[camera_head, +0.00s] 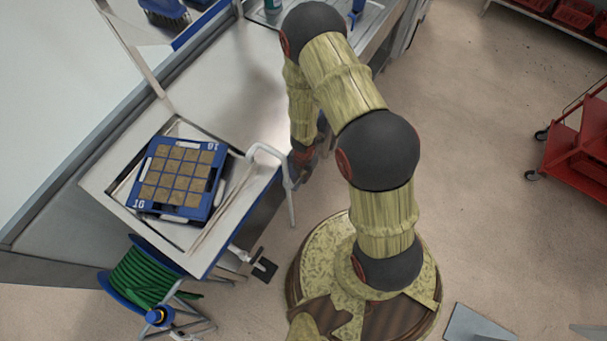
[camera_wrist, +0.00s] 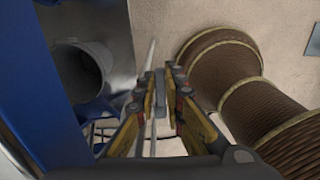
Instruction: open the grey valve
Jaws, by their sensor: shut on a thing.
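My gripper (camera_wrist: 160,104) is in the middle of the wrist view, its two yellow-sided fingers closed in on a small grey piece, which I take to be the grey valve (camera_wrist: 160,88). Most of the valve is hidden by the fingertips. A thin pale rod runs up and down just left of it. In the head view my gripper (camera_head: 301,158) is at the right end of the sink bench, beside a white bent pipe (camera_head: 266,148). The valve cannot be made out there, since my arm and gripper cover that spot.
A blue tray (camera_head: 150,206) of brown cells sits on the metal bench. A green hose reel (camera_head: 145,273) stands below it. A grey pipe opening (camera_wrist: 83,72) is left of my gripper. A red cart (camera_head: 580,150) stands far right, with clear floor before it.

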